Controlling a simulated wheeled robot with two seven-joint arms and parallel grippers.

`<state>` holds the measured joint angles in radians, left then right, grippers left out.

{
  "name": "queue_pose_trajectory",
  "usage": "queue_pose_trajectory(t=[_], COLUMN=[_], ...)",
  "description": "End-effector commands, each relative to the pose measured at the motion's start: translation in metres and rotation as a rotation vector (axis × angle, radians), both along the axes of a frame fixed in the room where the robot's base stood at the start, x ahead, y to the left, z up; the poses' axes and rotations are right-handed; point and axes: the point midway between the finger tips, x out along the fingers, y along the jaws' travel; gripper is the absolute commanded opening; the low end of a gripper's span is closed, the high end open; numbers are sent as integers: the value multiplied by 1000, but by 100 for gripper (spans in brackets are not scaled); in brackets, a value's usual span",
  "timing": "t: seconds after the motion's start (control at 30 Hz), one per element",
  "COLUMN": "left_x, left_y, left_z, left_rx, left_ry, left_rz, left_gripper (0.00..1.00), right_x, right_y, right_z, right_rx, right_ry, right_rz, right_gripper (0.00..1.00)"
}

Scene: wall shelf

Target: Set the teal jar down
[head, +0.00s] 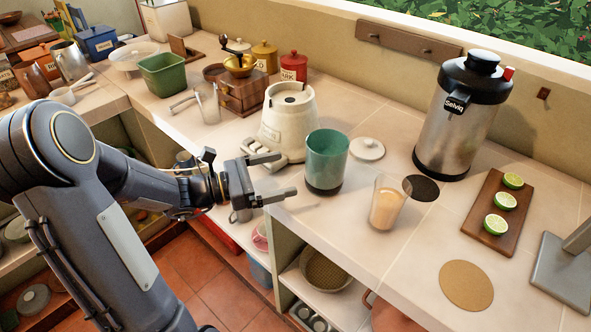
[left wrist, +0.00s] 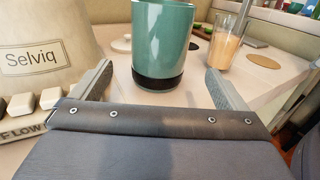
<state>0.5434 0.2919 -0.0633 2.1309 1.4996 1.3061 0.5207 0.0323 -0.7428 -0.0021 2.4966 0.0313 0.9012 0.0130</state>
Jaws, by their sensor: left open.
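The teal jar (head: 326,162) stands upright on the tiled counter in the head view, in front of the cream blender base. It has a dark band at its bottom. In the left wrist view the jar (left wrist: 163,45) is straight ahead, between and beyond the fingertips. My left gripper (head: 279,176) is open and empty, just left of the jar and apart from it, with its fingers pointing toward it. Its two fingers also show in the left wrist view (left wrist: 160,76). My right gripper is not in view.
The cream blender base (head: 288,122) stands close behind the left fingers. A glass with a tan drink (head: 387,204) is right of the jar. A white lid (head: 367,149), dark coaster (head: 421,188) and steel urn (head: 460,118) lie beyond. The counter's front edge is near.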

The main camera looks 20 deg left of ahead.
Motion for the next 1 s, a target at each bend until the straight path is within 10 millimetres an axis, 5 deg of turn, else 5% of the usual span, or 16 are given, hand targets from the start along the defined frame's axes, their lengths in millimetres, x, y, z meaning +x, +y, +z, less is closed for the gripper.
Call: queue_pose_trajectory(t=[0.17,0.27,0.4,0.6,0.8,1.0], left_x=[-21,-58,-131,-194,-207,-208], left_y=[-13,-45,-78,-61,-35,-29], left_z=[10,20,15,-10,-16,-16], left_rx=[100,315,777,1428,1802,1869], left_ry=[-50,-160,-428,-837,-1062,-1096], left_rz=[-79,-237,-524,-833,-966,-991], left_gripper=[95,95,95,95,95,95], right_x=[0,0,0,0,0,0], right_y=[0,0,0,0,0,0], right_z=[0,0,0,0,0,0], right_rx=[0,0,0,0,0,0], right_ry=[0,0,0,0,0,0], right_rz=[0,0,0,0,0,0], right_gripper=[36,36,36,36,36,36])
